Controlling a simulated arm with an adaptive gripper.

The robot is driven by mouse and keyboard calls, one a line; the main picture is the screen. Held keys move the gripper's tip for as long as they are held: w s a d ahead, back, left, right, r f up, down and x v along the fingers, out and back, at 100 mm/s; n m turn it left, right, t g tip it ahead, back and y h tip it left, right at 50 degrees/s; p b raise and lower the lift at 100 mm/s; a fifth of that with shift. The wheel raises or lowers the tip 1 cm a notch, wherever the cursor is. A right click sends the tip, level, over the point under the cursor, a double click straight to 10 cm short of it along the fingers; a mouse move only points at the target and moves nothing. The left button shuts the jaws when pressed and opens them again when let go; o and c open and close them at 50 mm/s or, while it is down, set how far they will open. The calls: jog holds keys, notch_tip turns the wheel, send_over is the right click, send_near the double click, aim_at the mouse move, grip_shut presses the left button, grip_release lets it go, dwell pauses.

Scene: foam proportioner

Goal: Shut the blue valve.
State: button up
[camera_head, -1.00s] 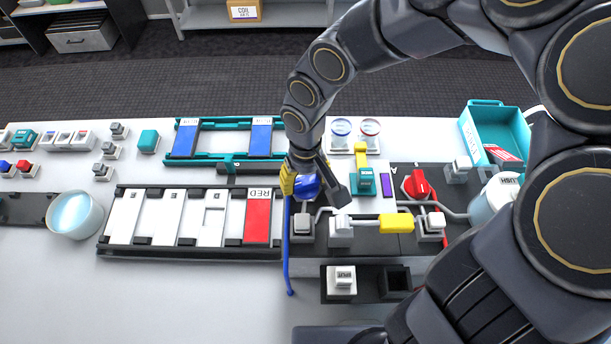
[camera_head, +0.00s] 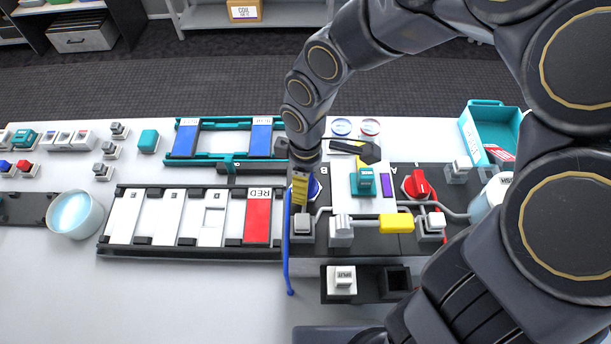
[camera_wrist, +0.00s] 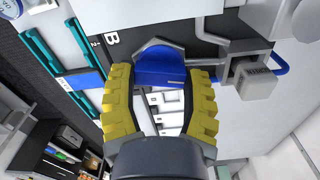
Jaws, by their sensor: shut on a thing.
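The blue valve (camera_head: 316,188) sits on the dark panel at its left end, just right of the white and red label rack. In the head view it is mostly hidden behind a yellow finger of my gripper (camera_head: 301,188). In the wrist view the blue valve (camera_wrist: 160,66) has a broad blue handle near a letter B on the panel. My gripper's yellow ribbed fingers (camera_wrist: 160,80) stand on both sides of this handle and are shut on it. The exact finger contact is partly hidden.
A red valve (camera_head: 416,184) stands to the right on the same panel. A teal block (camera_head: 365,182), a yellow block (camera_head: 396,223) and grey pipe fittings (camera_head: 341,231) are close by. A blue hose (camera_head: 288,255) hangs at the panel's left edge. The front left table is clear.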

jog(key=shift+n, duration=1.5)
jog(key=o, duration=1.1)
notch_tip(320, 180, up, 12)
jog(key=shift+r, duration=0.1)
jog(key=shift+d, duration=0.1)
